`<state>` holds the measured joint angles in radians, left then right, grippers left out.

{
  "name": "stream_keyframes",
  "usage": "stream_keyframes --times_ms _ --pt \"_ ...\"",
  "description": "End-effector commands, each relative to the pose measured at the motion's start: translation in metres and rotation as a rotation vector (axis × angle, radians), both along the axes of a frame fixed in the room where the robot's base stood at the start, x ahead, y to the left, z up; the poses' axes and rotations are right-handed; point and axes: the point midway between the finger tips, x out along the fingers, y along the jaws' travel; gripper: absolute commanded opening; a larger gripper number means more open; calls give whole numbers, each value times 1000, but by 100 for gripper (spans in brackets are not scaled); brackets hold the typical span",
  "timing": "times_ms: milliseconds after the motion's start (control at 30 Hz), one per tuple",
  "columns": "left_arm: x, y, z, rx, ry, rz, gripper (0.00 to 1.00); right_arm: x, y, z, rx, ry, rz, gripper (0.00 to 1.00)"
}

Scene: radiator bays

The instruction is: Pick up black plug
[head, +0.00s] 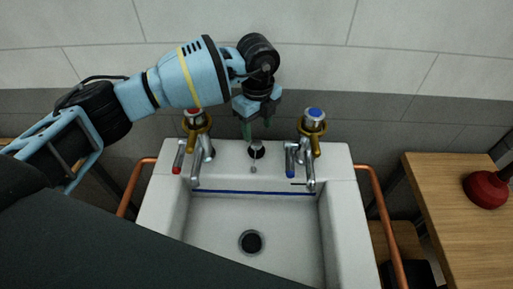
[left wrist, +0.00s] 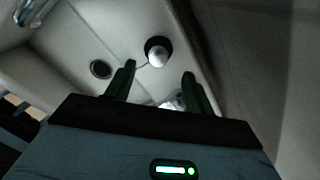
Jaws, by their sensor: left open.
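The black plug (head: 257,152) sits on the back ledge of the white sink (head: 345,215), between the two taps. A pale, shiny knob or fitting and a thin chain show at it. My left gripper (head: 257,126) points down just above the plug, open and empty. In the left wrist view the plug (left wrist: 152,43) lies beyond the open fingertips of the left gripper (left wrist: 159,70), roughly between them in the picture and apart from them. My right gripper is out of view.
A red-marked tap (head: 205,150) stands left of the plug and a blue-marked tap (head: 307,165) right of it, both close to the gripper. The drain (head: 251,242) is open in the basin. A wooden bench (head: 460,240) with a red plunger (head: 486,190) is at right.

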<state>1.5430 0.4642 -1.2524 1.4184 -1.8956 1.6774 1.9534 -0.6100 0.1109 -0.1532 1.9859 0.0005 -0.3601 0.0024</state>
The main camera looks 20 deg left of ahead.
Motion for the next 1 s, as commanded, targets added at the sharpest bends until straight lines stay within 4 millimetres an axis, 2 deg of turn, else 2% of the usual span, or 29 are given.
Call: stream_keyframes --times_ms 167,400,667,1000 --pt "-2 2 -16 1 3 0 54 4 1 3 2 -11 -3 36" --pt "-3 2 -48 1 3 0 54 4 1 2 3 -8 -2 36" --pt "-2 2 -51 1 0 0 54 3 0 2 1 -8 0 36" --pt "-2 2 -51 0 0 0 9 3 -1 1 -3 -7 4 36"
